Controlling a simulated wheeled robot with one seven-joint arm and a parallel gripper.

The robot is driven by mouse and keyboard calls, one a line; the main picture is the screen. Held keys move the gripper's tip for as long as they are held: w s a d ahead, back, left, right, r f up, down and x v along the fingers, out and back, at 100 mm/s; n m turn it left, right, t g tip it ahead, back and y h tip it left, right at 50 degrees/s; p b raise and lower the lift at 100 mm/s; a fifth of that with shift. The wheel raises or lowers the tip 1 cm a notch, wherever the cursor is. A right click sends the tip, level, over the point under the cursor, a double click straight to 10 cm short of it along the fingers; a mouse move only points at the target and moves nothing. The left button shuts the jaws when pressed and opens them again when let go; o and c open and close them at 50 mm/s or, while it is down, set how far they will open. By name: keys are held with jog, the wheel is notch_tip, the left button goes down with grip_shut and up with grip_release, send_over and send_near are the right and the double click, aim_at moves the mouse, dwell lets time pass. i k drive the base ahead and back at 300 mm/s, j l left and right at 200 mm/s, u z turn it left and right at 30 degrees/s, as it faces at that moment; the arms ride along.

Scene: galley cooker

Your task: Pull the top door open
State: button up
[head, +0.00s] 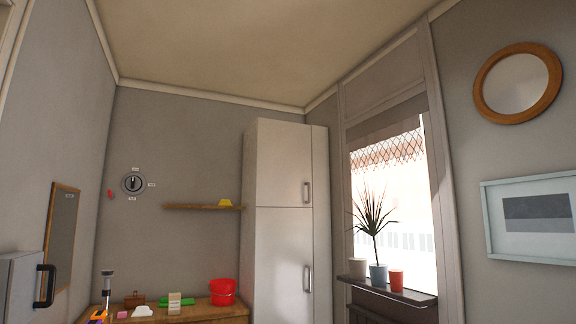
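A tall white cabinet (258,255) stands in the far corner, left of the window. Its upper door (282,165) looks shut and has a vertical grey handle (307,193) near its right edge. A lower door (281,260) below it also looks shut, with a similar handle (307,278). At the left edge a pale grey unit (18,285) with a dark bar handle (45,286) is cut off by the frame. I cannot tell which unit's door the task names. My gripper is not in view.
A wooden counter (205,312) holds a red bucket (223,291) and several small items. A shelf (190,207) bears a yellow object (225,201). Pots, one with a spiky plant (375,225), stand on the window sill (415,297). The floor is out of view.

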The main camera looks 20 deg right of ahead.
aim_at(283, 172)
jog(key=i+z, duration=0.15)
jog(key=i, duration=0.95)
jog(key=i+j+z, duration=0.15)
jog(key=i, duration=0.9)
jog(key=i+z, duration=0.1)
jog(key=i, duration=0.85)
jog(key=i+j+z, duration=0.1)
jog(key=i, duration=0.85)
jog(key=i+z, duration=0.35)
jog(key=i, duration=0.15)
jog(key=i+j+z, duration=0.35)
jog(key=i+l, duration=0.1)
